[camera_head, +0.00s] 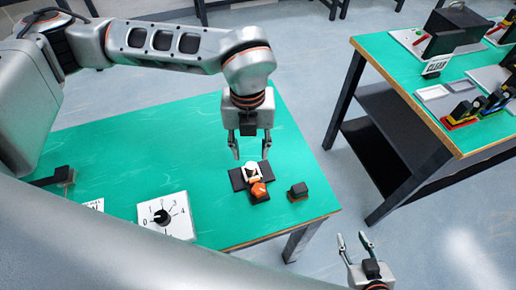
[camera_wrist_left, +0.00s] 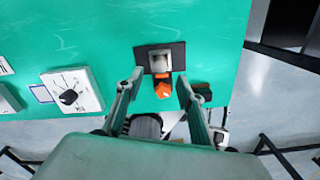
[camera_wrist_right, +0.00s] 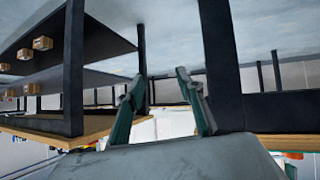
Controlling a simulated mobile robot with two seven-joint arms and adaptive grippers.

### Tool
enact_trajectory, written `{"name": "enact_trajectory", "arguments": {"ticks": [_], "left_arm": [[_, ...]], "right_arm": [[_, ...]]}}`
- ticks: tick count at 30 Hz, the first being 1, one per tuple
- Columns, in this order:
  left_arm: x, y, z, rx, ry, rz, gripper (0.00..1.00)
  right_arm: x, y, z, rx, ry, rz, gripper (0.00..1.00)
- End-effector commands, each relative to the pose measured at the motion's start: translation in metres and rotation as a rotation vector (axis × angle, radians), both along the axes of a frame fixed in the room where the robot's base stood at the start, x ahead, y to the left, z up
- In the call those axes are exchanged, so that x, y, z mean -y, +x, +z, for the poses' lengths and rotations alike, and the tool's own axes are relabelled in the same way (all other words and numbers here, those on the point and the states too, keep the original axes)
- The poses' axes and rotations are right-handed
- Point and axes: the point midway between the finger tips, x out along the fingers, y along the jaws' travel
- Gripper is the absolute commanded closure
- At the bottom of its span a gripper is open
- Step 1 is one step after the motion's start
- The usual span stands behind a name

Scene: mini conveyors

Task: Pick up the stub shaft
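No part is labelled as the stub shaft. A short orange piece (camera_head: 259,190) sits at the front of a whitish block (camera_head: 252,171) on a dark base plate (camera_head: 237,180) on the green table; I cannot tell whether it is the stub shaft. In the left wrist view the orange piece (camera_wrist_left: 164,89) shows in front of the grey block (camera_wrist_left: 160,61). My left gripper (camera_head: 250,153) points down, open and empty, above and slightly behind the block. My right gripper (camera_head: 352,238) is open and empty, off the table's front right; its fingertips also show in the right wrist view (camera_wrist_right: 161,78).
A small black block (camera_head: 298,191) stands right of the base plate, near the table edge. A white dial panel (camera_head: 166,216) with a black knob lies to the left. A second green table (camera_head: 385,50) at right holds several devices. The green table's middle is clear.

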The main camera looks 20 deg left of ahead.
Motion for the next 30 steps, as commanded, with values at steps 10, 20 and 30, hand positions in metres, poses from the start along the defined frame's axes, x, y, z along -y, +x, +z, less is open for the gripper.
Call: {"name": "enact_trajectory", "arguments": {"ticks": [10, 20, 30], "left_arm": [[0.000, 0.000, -0.028, -0.002, -0.001, -0.001, 0.62], [0.000, 0.003, -0.067, -0.003, 0.000, 0.000, 0.62], [0.000, 0.004, -0.078, -0.001, -0.001, -0.001, 0.65]], "right_arm": [[0.001, -0.013, -0.013, -0.031, -0.004, 0.003, 0.63], [0.000, -0.007, -0.004, -0.015, -0.002, 0.003, 0.63], [0.000, -0.005, -0.001, -0.008, 0.000, 0.002, 0.63]]}}
